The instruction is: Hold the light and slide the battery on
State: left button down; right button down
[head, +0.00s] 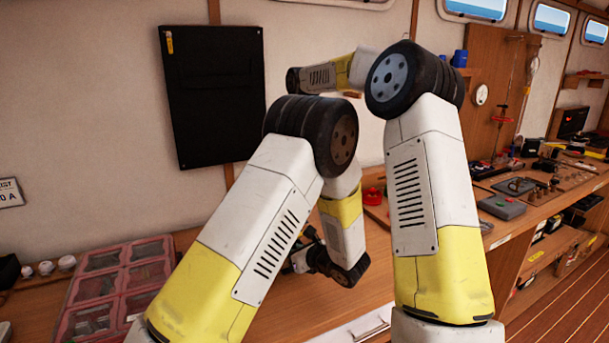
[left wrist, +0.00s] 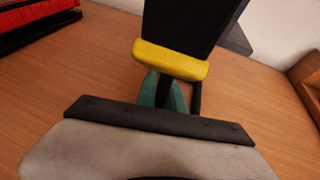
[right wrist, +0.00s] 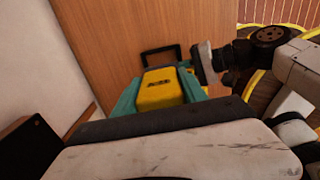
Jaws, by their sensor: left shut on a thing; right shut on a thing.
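In the left wrist view a dark, flat-sided body with a yellow edge, apparently the light (left wrist: 190,25), stands in front of my left gripper (left wrist: 168,92), which is shut on it; the grip itself is mostly hidden. In the right wrist view a yellow block with dark lettering, apparently the battery (right wrist: 160,90), sits between the teal fingers of my right gripper (right wrist: 158,98), which is shut on it. A black frame (right wrist: 160,56) shows just beyond the block; I cannot tell whether they touch. In the head view my arms hide most of both grippers.
A wooden bench (head: 290,310) runs along the wall. A red-framed box with clear lids (head: 115,285) lies at the left. A black panel (head: 212,95) hangs on the wall. Tools and a grey box (head: 502,207) crowd the bench at the right.

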notch_tip(320, 180, down, 7)
dwell(5.5)
jog(key=c, duration=0.6)
grip_release()
jog(key=shift+o, duration=0.2)
notch_tip(320, 180, up, 12)
pick_arm(q)
jog(key=c, duration=1.4)
grip_release()
jog(key=shift+o, duration=0.2)
